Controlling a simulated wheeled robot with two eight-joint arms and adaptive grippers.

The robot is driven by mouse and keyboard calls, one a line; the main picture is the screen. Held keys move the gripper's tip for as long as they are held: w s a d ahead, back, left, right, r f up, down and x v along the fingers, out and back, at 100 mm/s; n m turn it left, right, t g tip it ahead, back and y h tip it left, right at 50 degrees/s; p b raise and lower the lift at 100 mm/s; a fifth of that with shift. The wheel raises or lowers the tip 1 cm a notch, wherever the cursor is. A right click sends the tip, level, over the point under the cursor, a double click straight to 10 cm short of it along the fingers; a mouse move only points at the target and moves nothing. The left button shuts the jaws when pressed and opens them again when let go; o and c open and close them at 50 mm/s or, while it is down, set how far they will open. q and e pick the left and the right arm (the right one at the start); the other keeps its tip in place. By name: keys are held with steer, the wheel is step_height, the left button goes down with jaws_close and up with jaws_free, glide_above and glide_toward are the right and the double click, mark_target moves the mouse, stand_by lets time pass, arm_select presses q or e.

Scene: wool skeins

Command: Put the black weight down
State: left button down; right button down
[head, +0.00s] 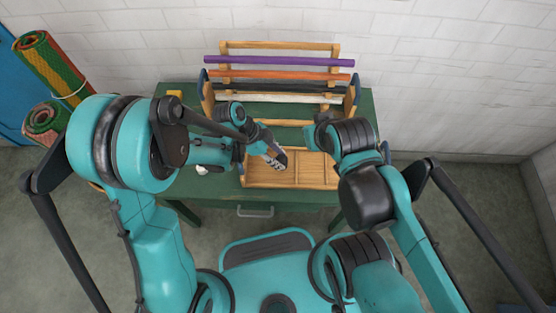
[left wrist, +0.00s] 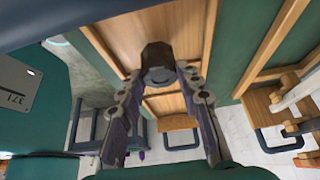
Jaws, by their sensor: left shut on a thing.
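The black weight (left wrist: 158,60) is a dark, faceted block between the fingertips of my left gripper (left wrist: 157,77) in the left wrist view. The fingers are shut on it. In the head view my left gripper (head: 276,160) is over the wooden tray (head: 297,170), near its left and middle part, and I cannot make out the weight there. The divided tray also shows behind the weight in the left wrist view (left wrist: 122,42). I cannot tell whether the weight touches the tray floor. My right arm is at the right, and its gripper is hidden.
The tray lies on a green table (head: 366,110). A wooden rack (head: 228,48) with purple, orange, black and white bars stands behind it. A small yellow thing (head: 174,94) is at the back left. Rolled mats (head: 48,68) stand left of the table.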

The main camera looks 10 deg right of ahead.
arm_select(q)
steer(key=shift+f, duration=0.75)
steer(key=shift+f, duration=0.1)
steer(key=c, duration=1)
jaws_free()
steer(key=shift+b, duration=0.3)
steer(key=shift+c, duration=0.2)
